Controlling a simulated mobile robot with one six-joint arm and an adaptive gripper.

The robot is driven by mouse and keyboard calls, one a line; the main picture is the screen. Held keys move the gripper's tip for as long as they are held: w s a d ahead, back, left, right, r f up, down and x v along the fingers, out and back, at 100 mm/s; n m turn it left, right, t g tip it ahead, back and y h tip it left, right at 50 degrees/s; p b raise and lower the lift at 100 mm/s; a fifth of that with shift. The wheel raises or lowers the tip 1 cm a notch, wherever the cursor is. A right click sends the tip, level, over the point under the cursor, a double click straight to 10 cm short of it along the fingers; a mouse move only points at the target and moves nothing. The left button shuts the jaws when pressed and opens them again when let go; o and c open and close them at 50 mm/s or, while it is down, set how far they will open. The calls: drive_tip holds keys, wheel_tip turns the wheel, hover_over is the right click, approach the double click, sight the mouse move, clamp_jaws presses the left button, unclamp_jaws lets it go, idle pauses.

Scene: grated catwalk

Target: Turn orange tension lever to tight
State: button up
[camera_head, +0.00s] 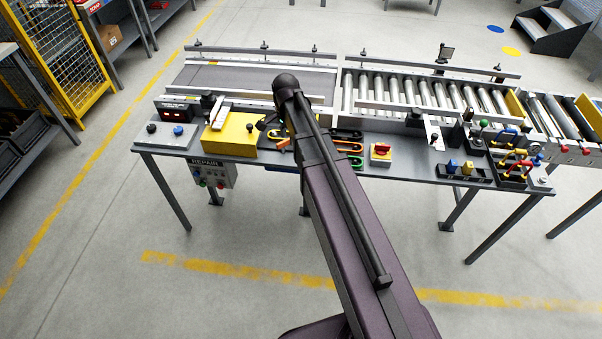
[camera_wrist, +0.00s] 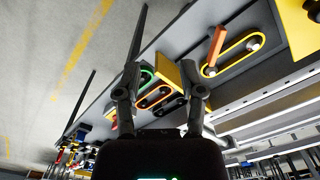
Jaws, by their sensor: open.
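An orange lever (camera_wrist: 216,45) sticks out over a yellow-rimmed oval loop with dark round ends (camera_wrist: 254,42), in the upper right of the wrist view. My gripper (camera_wrist: 161,72) is open, with nothing seen held between its fingers. The lever lies beyond the right finger and to its right, apart from it in the picture. The tight mark cannot be read.
A yellow box (camera_head: 232,135) stands left of my arm's end. Green and orange loops (camera_head: 352,146) lie to its right, near a red-knobbed switch (camera_head: 381,149). Rollers (camera_head: 430,95) run behind. Several tools and knobs crowd the bench's right end. The floor in front is clear.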

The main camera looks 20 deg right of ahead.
drive_tip(key=s+n, duration=1.3)
drive_tip(key=s, duration=0.3)
drive_tip(key=shift+a, duration=0.15)
drive_tip(key=shift+s, duration=0.1)
idle(0.5)
drive_tip(key=m, duration=1.4)
hover_over(282, 142)
drive_tip(key=shift+f, duration=0.15)
wheel_tip(282, 142, down, 14)
drive_tip(key=b, duration=1.3)
drive_tip(key=shift+r+b, duration=0.25)
drive_tip(key=shift+b, duration=0.15)
